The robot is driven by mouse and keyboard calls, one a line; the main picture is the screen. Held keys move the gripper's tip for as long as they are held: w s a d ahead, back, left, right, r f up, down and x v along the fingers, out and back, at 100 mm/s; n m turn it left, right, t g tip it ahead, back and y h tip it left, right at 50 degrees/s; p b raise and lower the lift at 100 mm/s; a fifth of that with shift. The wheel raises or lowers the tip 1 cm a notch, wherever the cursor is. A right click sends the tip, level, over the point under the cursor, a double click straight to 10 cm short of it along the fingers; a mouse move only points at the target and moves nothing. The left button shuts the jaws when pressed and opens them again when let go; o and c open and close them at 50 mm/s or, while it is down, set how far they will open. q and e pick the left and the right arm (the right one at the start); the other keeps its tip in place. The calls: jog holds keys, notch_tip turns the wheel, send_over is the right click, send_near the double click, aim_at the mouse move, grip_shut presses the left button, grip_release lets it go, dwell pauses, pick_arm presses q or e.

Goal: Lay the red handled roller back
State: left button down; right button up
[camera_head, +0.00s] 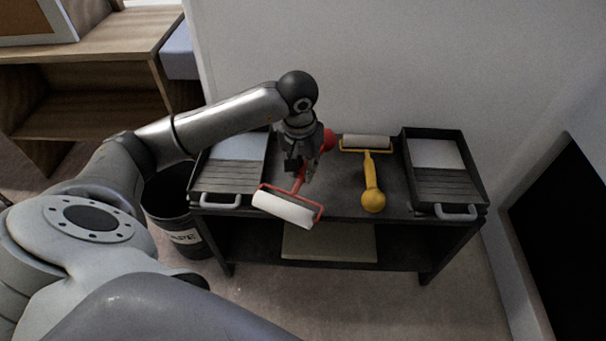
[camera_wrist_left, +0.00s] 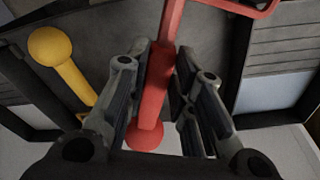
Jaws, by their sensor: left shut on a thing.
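The red handled roller (camera_head: 284,206) has a white sleeve and a red frame. Its sleeve end points toward the front edge of the dark bench, and its red knob end shows behind my gripper. My left gripper (camera_head: 306,172) is shut on its red handle. In the left wrist view the red handle (camera_wrist_left: 157,85) runs between the two fingers of the left gripper (camera_wrist_left: 165,90). I cannot tell whether the roller touches the bench top (camera_head: 337,201). My right gripper is in neither view.
A yellow handled roller (camera_head: 371,186) lies to the right on the bench. Black paint trays with light handles stand at the left (camera_head: 229,172) and right (camera_head: 446,178) ends. A dark bin (camera_head: 172,205) stands left of the bench. A wall is behind.

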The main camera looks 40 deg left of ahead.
pick_arm(q)
jog(key=w+f, duration=0.1)
jog(key=f, duration=0.1)
jog(key=w+a+f+b, duration=0.1)
jog(key=f, duration=0.2)
jog(key=w+a+f, duration=0.1)
jog(key=f, duration=0.1)
jog(key=shift+a+f, duration=0.1)
jog(key=shift+f, duration=0.25)
jog(key=shift+r, duration=0.1)
jog(key=c, duration=1.3)
grip_release()
jog(key=shift+o, duration=0.2)
